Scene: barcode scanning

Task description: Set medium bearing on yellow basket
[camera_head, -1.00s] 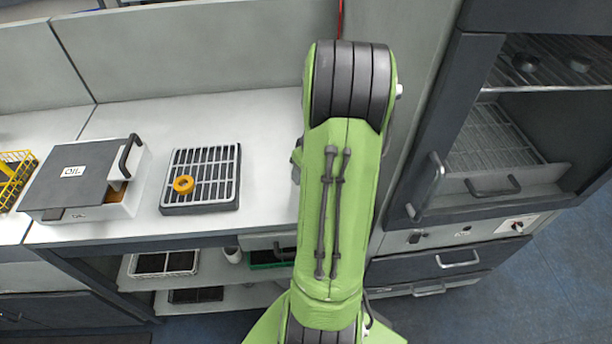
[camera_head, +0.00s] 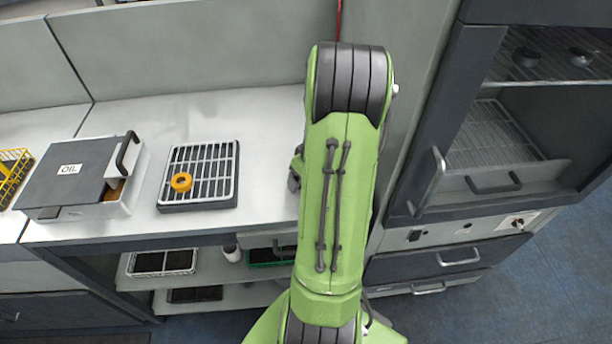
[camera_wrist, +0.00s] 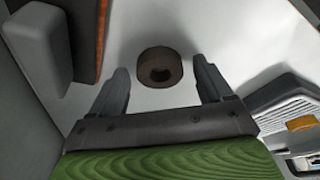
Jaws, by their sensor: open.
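The yellow basket (camera_head: 12,178) is a wire basket at the far left of the worktop in the head view, cut by the picture's edge. In the wrist view, a dark brown ring, seemingly a bearing (camera_wrist: 160,55), lies flat on the white worktop. My gripper (camera_wrist: 160,78) is open, with one finger to each side of that ring in the picture; I cannot tell how far above it the fingertips are. In the head view my green arm hides the gripper's fingers and this ring. An orange ring (camera_head: 181,182) lies on a grey slatted rack (camera_head: 222,165).
A box marked OIL (camera_head: 95,160) stands between the basket and the rack. A dark cabinet (camera_head: 480,95) with wire shelves stands at the right. Shelves with trays (camera_head: 165,262) are under the worktop. The worktop right of the rack is bare up to my arm.

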